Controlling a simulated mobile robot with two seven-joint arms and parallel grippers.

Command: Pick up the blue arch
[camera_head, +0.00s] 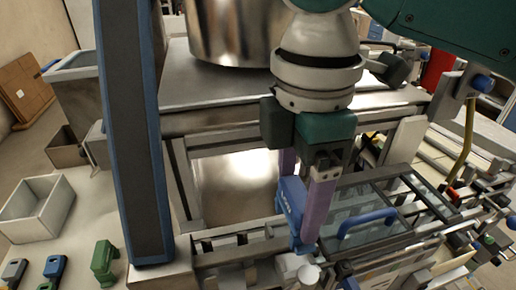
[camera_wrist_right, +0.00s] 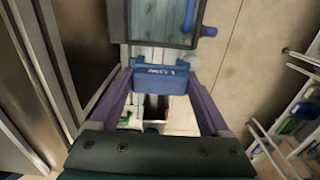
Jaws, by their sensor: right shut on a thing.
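A blue piece with white lettering (camera_head: 291,198), which I take for the blue arch, is held between the purple fingers of my right gripper (camera_head: 299,212). In the right wrist view the blue arch (camera_wrist_right: 160,79) spans the gap between the two fingertips, with one finger at each side. My right gripper is shut on it, above the front rail of the machine. The near finger hides part of the piece in the head view, and I cannot tell whether it touches the rail below. My left gripper is not in view.
A glass-topped frame with a blue handle (camera_head: 366,221) lies right of the gripper. A tall dark post with blue edges (camera_head: 132,130) stands to the left. A green clip-like piece (camera_head: 104,261), a small blue piece (camera_head: 54,267) and an open grey box (camera_head: 37,213) are at the far left.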

